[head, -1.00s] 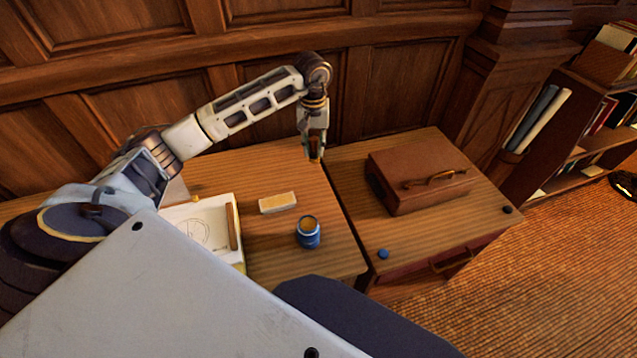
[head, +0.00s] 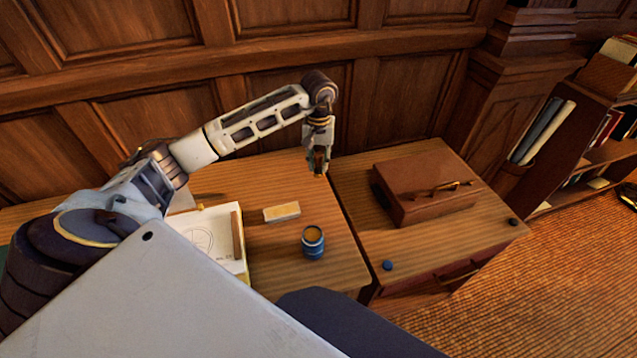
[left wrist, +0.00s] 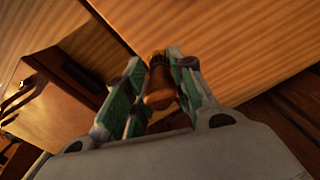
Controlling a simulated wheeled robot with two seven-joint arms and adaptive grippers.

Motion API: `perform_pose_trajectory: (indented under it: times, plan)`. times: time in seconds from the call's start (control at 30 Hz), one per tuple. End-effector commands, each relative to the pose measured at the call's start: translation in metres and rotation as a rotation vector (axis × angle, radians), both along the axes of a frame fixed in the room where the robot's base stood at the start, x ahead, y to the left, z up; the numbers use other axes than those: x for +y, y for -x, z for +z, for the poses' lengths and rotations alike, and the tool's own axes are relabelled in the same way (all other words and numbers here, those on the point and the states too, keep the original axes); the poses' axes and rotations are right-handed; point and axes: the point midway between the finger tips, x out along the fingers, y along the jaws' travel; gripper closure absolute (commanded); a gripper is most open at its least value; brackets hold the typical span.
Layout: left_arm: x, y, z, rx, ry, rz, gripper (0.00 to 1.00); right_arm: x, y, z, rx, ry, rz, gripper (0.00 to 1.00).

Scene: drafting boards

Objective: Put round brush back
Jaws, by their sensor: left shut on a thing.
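My left gripper (head: 318,166) is above the rear part of the wooden desk, near the gap between its two tops. It is shut on the round brush, a small brown piece with a yellowish end, seen in the left wrist view (left wrist: 160,84). In the head view only a small bit of the brush (head: 319,173) shows below the fingers. The brush appears held above the desk, apart from the blue jar (head: 313,247). The jar stands upright and has a tan top. My right gripper is not in view.
A pale block (head: 281,212) lies left of the jar. A drawing sheet (head: 205,240) with a brown strip lies further left. A brown case (head: 424,200) with a handle sits on the right top (head: 440,238), near two small knobs. Bare desk surrounds the jar.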

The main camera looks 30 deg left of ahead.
Motion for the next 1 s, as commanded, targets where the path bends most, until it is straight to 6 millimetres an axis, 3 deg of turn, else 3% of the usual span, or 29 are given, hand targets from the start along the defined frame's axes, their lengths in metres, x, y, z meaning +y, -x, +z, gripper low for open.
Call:
perform_pose_trajectory:
  times: [0.33,0.8,1.0]
  plan:
    - [0.000,0.000,-0.041,0.001,0.000,0.001,0.99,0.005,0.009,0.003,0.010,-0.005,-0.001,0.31]
    - [0.000,0.000,-0.047,0.000,0.001,0.000,0.99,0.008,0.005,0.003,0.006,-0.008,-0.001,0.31]
    - [0.000,0.001,-0.063,0.002,0.000,0.001,0.99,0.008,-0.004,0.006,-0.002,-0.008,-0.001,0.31]
